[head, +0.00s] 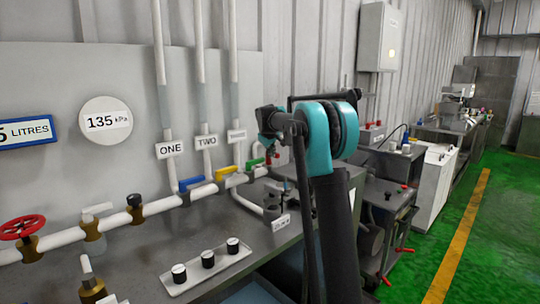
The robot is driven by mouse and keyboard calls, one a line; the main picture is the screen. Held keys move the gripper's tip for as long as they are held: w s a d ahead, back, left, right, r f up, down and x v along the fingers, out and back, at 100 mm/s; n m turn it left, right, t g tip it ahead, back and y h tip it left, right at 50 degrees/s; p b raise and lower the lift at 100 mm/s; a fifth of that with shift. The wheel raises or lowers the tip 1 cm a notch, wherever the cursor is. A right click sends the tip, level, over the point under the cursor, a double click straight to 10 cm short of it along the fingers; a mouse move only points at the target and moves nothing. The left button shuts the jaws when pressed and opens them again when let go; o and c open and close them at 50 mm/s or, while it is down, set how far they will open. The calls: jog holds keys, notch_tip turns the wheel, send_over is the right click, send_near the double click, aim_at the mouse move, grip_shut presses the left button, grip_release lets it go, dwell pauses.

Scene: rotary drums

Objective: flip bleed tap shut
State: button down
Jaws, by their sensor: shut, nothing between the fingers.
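No readable label names the bleed tap. A brass tap with a white lever (96,211) stands on the white pipe at left, its lever slanting up to the right. Another brass tap with an upright pale stem (88,272) is at the lower left edge, with a cut-off tag beside it. Blue (191,183), yellow (226,171) and green (256,162) levers lie along the pipe under the labelled risers. My gripper (269,147) is small and dark, shut and empty, near the green lever in the picture; whether it touches anything cannot be told. My arm hides what is behind it.
A red handwheel (22,228) is at far left. A tagged grey fitting (271,207) stands near my arm. Green floor (490,220) is clear at right.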

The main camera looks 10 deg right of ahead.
jog(key=shift+d+n+y, duration=0.4)
jog(key=shift+n, duration=0.2)
jog(key=shift+w+d+n+y, duration=0.15)
jog(key=shift+d+n+y, duration=0.35)
jog(key=shift+n, duration=0.15)
jog(key=shift+w+d+n+y, duration=0.15)
jog(key=shift+d+n+y, duration=0.3)
jog(key=shift+n, duration=0.2)
jog(key=w+d+n+g+y, duration=0.3)
jog(key=w+n+y, duration=0.3)
jog(key=n, duration=0.5)
jog(key=shift+w+d+n+g, duration=0.3)
jog(key=shift+w+d+g, duration=0.1)
jog(key=shift+w, duration=0.2)
